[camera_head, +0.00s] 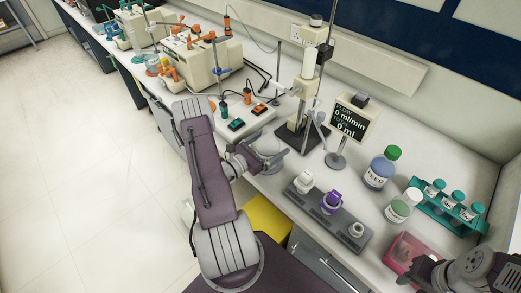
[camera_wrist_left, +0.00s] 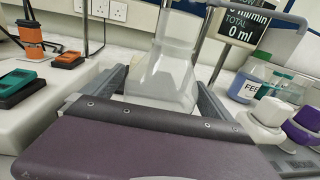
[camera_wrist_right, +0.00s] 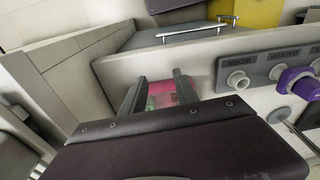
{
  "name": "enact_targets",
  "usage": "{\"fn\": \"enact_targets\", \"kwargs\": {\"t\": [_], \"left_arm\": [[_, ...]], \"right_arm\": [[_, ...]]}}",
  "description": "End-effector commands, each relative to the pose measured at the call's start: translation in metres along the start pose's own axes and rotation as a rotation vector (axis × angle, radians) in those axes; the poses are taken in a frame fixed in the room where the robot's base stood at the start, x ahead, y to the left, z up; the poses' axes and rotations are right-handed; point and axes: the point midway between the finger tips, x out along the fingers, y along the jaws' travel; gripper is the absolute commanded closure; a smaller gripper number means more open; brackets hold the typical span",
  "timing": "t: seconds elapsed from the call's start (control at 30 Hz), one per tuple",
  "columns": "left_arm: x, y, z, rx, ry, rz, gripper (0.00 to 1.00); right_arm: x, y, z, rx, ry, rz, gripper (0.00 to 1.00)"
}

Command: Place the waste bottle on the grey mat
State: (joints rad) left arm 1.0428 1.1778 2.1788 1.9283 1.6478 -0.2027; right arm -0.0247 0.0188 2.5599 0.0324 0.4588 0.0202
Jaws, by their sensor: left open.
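A clear, cone-shaped bottle (camera_wrist_left: 165,72) stands upright between the two spread fingers of my left gripper (camera_wrist_left: 163,92) in the left wrist view. It carries no readable label, so I cannot be sure that it is the waste bottle. In the head view my left gripper (camera_head: 268,157) is at the bench's front edge, around the bottle's place and left of the valve strip. It is open. My right gripper (camera_wrist_right: 158,90) is open, its fingers apart, with a pink box (camera_wrist_right: 162,92) beyond them. I cannot make out a grey mat for certain.
A column stand (camera_head: 303,138) and a flow display (camera_head: 352,120) stand behind the left gripper. A yellow bin (camera_head: 268,217) is below.

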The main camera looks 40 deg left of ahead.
Motion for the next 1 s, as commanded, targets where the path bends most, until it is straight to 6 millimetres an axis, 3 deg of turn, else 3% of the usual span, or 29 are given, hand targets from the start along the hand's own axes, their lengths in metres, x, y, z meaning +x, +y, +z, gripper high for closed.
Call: {"fn": "enact_targets", "kwargs": {"t": [0.3, 0.5, 1.0], "left_arm": [[-0.072, 0.002, -0.001, -0.002, 0.000, 0.008, 0.03], [-0.102, 0.000, -0.001, -0.001, -0.001, 0.004, 0.03], [-0.109, -0.001, 0.000, -0.001, -0.001, 0.000, 0.03]], "right_arm": [[0.005, 0.000, 0.001, 0.000, 0.000, 0.000, 0.64], [0.007, 0.000, 0.001, 0.000, 0.000, 0.000, 0.64], [0.007, 0.000, 0.001, 0.000, 0.000, 0.000, 0.64]]}}
